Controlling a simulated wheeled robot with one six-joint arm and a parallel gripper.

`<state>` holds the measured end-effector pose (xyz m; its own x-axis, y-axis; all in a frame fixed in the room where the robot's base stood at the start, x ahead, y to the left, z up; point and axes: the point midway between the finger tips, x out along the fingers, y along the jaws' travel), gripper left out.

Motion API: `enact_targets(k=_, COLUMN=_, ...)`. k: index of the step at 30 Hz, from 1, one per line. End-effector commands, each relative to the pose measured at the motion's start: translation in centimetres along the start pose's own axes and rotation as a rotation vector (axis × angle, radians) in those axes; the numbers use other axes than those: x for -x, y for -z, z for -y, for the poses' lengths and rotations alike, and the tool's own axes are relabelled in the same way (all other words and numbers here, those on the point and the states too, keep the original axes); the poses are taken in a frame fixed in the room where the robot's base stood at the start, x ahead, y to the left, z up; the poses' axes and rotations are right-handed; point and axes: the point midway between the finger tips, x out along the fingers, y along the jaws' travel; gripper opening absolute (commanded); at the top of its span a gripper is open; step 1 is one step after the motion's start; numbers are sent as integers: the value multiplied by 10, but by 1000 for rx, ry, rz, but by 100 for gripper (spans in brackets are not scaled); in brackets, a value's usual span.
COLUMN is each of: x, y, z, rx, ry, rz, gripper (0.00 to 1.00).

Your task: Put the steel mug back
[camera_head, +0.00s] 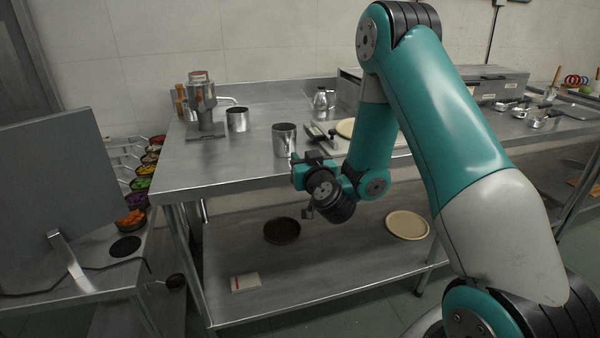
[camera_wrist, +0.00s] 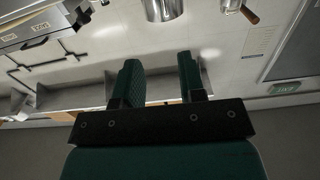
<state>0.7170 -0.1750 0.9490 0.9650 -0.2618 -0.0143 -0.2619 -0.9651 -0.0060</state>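Two plain steel vessels stand on the steel table. One steel cup (camera_head: 284,140) is near the front edge, and a second steel cup (camera_head: 237,119) is farther back to its left. I cannot tell for sure which is the steel mug. My gripper (camera_head: 300,170) is at the table's front edge, just right of and below the nearer cup in the head view. In the wrist view my gripper (camera_wrist: 160,68) has its two green fingers apart, with nothing between them. A steel cylinder (camera_wrist: 163,9) shows beyond the fingertips at the top, partly cut off.
A steel appliance (camera_head: 201,100) stands at the table's back left, and a small kettle (camera_head: 324,99) at the back. A scale (camera_head: 320,134) is right of the nearer cup. The lower shelf (camera_head: 335,262) holds a dark round pan (camera_head: 282,230) and a pale disc (camera_head: 407,225).

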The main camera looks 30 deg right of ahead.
Motion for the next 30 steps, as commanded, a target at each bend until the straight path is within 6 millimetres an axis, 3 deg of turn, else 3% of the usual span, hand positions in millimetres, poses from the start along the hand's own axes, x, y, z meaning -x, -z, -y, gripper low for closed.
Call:
enact_targets(k=2, x=3, y=9, z=22, rx=-11, ry=73, rz=7, gripper=37)
enact_targets(k=5, x=13, y=28, z=70, rx=-35, ry=259, rz=54, gripper=37)
enact_targets(k=8, x=44, y=50, z=131, rx=-47, ry=520, rz=147, gripper=37)
enact_targets(k=9, x=62, y=57, z=152, rx=-44, ry=620, rz=205, gripper=37)
enact_targets(k=12, x=115, y=68, z=192, rx=-14, ry=833, rz=379, gripper=37)
enact_targets(k=15, x=174, y=73, z=209, rx=48, ry=982, rz=582, gripper=37)
enact_targets(k=19, x=251, y=74, z=202, rx=165, ry=1073, rz=868, gripper=37)
enact_targets(k=24, x=324, y=76, z=164, rx=309, ry=1039, rz=1176, gripper=37)
enact_targets(k=30, x=361, y=78, z=133, rx=391, ry=961, rz=1347, gripper=37)
